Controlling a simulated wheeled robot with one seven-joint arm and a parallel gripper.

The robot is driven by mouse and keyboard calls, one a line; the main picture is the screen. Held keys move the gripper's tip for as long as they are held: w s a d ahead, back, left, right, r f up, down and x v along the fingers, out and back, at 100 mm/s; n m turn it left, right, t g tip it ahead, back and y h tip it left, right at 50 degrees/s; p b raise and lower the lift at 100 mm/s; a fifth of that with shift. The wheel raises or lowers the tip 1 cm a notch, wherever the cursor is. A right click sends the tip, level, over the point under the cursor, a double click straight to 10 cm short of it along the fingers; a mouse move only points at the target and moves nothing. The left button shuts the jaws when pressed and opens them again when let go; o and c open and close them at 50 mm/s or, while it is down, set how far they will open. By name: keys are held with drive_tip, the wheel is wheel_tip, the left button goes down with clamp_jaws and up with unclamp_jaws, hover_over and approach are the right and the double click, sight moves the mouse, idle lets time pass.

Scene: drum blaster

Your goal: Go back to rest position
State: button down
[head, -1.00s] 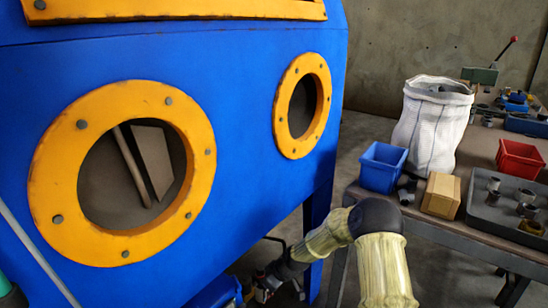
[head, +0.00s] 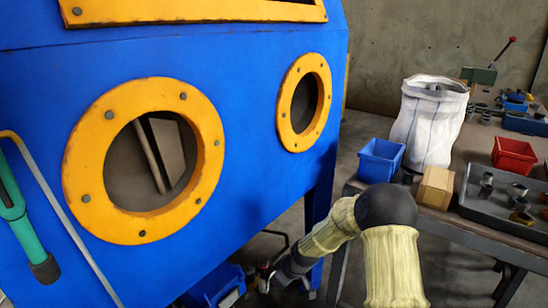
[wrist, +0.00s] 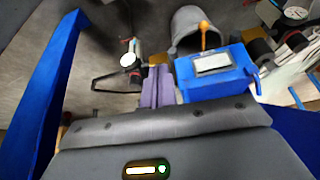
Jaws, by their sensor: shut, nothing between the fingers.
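My gripper (wrist: 158,72) shows in the wrist view as two purple fingers side by side, shut with nothing between them. It points down toward the floor area. In the head view my arm, in a pale yellow sleeve with a dark elbow, bends down to the lower middle, beside the blue blasting cabinet (head: 240,190). The gripper's fingers cannot be made out clearly in that view. A blue box with a grey panel (wrist: 213,62) lies just right of the fingers in the wrist view.
A grey bucket (wrist: 186,28) stands beyond the blue box. A workbench at right holds a blue bin (head: 381,160), a wooden block (head: 436,188), a white bag (head: 428,125), a red bin (head: 513,154) and a grey tray (head: 480,208). A green-handled tool (head: 10,195) is at far left.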

drive_tip(key=s+d+r+m+h+p, duration=0.2)
drive_tip(key=s+d+r+m, duration=0.4)
drive_tip(key=s+r, duration=0.5)
drive_tip(key=s+d+r+m+h+p, duration=0.15)
drive_tip(key=s+d+r+m, duration=0.25)
drive_tip(key=s+d+r, duration=0.7)
drive_tip(key=w+a+p+v, duration=0.1)
drive_tip(key=w+p+v, duration=0.1)
drive_tip(key=p+v, duration=0.9)
drive_tip(key=w+a+r+p+v, duration=0.1)
drive_tip(key=w+p+v, duration=0.1)
drive_tip(key=p+v, duration=1)
drive_tip(key=w+a+r+p+v, duration=0.1)
drive_tip(key=w+a+p+v, duration=0.1)
drive_tip(key=p+v, duration=0.9)
drive_tip(key=w+p, duration=0.1)
drive_tip(key=p, duration=0.2)
drive_tip(key=shift+r+n+g+p, duration=0.3)
drive_tip(key=shift+p, duration=0.05)
drive_tip(key=shift+d, duration=0.1)
